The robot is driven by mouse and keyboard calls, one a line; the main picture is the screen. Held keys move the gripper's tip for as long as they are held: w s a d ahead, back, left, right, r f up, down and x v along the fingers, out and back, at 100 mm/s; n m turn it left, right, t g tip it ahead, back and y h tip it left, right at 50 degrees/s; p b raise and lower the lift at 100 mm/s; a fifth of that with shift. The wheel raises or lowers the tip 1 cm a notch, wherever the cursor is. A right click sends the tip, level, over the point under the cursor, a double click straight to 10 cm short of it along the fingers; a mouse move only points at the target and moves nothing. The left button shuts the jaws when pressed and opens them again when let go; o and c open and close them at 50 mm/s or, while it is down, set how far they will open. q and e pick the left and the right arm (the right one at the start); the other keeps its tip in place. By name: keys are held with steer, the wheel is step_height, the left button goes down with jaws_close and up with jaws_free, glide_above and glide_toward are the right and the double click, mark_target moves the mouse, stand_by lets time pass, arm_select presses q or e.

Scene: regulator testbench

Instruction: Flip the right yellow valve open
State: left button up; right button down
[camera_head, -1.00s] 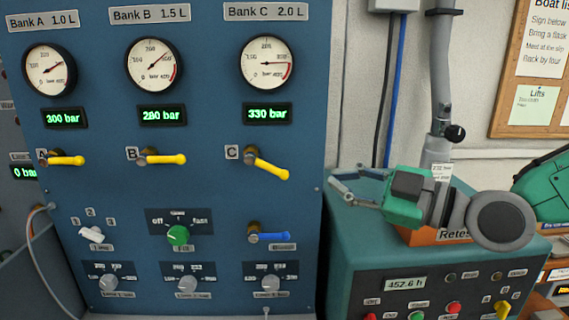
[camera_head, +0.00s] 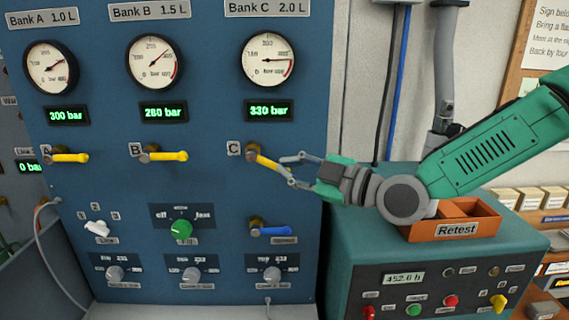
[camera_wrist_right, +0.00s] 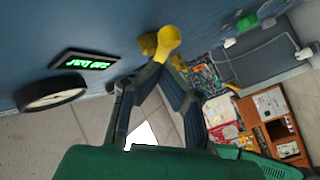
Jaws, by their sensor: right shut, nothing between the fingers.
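The right yellow valve, C (camera_head: 265,160), is on the blue panel below the 330 bar display. Its handle slants down to the right from its brass hub. My right gripper (camera_head: 287,170) is just right of the handle's lower end, with its fingers pointing left towards the panel. In the right wrist view the yellow handle end (camera_wrist_right: 168,41) is just beyond the fingertips (camera_wrist_right: 158,68), which come together. The gripper is shut with nothing between its fingers. I cannot tell whether the fingertips touch the handle. My left gripper is not in view.
Yellow valves A (camera_head: 68,158) and B (camera_head: 165,156) stand level to the left. A blue handle (camera_head: 274,231) is below valve C. A teal console (camera_head: 455,275) with an orange Retest tray (camera_head: 455,230) stands at the right, under my right arm.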

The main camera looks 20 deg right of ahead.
steer(key=shift+w+d+f, duration=0.35)
steer(key=shift+w, duration=0.15)
steer(key=shift+a, duration=0.95)
steer(key=shift+f+b, duration=0.1)
steer(key=shift+b, duration=0.35)
arm_select(q)
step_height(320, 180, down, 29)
steer(key=b, duration=2.8)
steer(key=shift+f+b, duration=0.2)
steer(key=shift+b, duration=0.15)
arm_select(e)
steer(key=a+f+m+t+h, duration=0.1)
steer(key=m+t, duration=0.3)
steer(key=w+a+f+m+t+h, duration=0.1)
steer(key=f+m+t, duration=0.1)
steer(key=m+t, duration=0.2)
steer(key=a+f+m+t+h, duration=0.1)
steer(key=a+m+t, duration=0.1)
steer(key=m+t, duration=0.2)
steer(key=shift+w+f+m+h, duration=0.15)
steer(key=shift+f+m+h, duration=0.2)
steer(key=shift+m, duration=0.75)
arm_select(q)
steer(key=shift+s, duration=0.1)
